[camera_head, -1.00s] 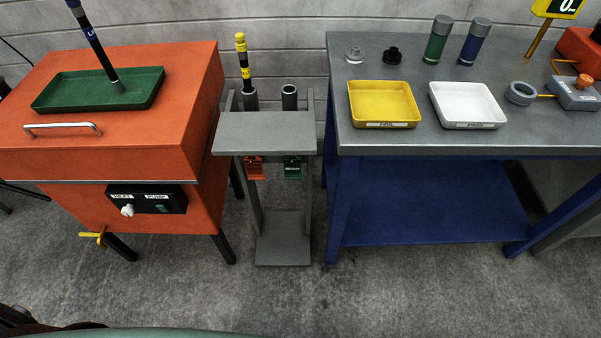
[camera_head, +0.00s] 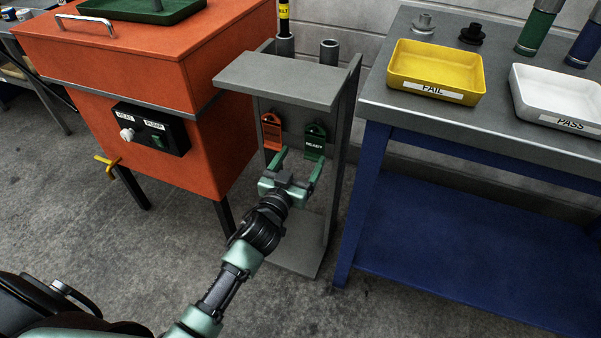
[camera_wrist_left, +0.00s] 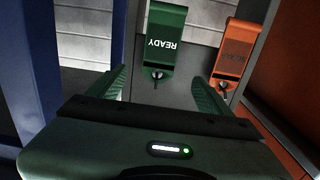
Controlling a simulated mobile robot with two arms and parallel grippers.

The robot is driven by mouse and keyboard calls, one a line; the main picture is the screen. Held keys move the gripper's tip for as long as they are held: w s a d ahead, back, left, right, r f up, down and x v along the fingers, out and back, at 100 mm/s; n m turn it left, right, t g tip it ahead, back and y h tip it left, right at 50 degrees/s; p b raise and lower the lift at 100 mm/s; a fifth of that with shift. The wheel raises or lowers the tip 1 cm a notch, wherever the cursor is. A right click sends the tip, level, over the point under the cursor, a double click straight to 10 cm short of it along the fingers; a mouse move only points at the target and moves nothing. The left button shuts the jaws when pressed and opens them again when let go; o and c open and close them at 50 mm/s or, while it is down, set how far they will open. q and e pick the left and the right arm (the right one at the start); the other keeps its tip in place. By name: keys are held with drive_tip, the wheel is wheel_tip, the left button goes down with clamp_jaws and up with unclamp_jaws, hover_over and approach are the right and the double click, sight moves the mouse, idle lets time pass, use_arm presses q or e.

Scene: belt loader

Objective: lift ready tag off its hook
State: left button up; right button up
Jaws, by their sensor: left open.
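The green ready tag (camera_head: 315,142) hangs under the top of a grey stand, at the right of two tags. In the left wrist view the ready tag (camera_wrist_left: 165,40) appears upside down, its white lettering readable, with a small hook at its hole. My left gripper (camera_head: 298,160) is open and empty, just in front of and slightly below the tags. In the left wrist view its two green fingers (camera_wrist_left: 160,85) are spread, and the ready tag lies ahead between them, apart from both. My right gripper is not in view.
An orange tag (camera_head: 271,131) hangs left of the ready tag; it also shows in the left wrist view (camera_wrist_left: 236,50). The grey stand (camera_head: 280,80) sits between an orange cabinet (camera_head: 150,70) and a blue-legged bench (camera_head: 366,180). The floor in front is clear.

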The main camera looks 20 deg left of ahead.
sight(315, 134)
use_arm(q)
drive_tip(key=shift+w+d+r+b, duration=0.15)
drive_tip(key=shift+w+b, duration=0.1)
drive_tip(key=shift+w, duration=1.7)
drive_tip(key=shift+w+d+r+b, duration=0.1)
drive_tip(key=shift+w+b, duration=0.15)
drive_tip(key=shift+w, duration=1.7)
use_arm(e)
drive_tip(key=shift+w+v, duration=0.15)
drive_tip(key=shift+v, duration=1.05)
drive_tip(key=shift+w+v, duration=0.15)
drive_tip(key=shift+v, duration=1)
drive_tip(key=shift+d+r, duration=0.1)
use_arm(q)
drive_tip(key=c, duration=1.4)
drive_tip(key=shift+r, duration=0.1)
drive_tip(key=shift+c, duration=0.2)
drive_tip(key=shift+a+r+p, duration=0.1)
drive_tip(key=shift+r+p, duration=0.15)
drive_tip(key=shift+p, duration=0.1)
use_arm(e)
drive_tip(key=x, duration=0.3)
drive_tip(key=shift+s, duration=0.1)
use_arm(q)
drive_tip(key=shift+s, duration=0.15)
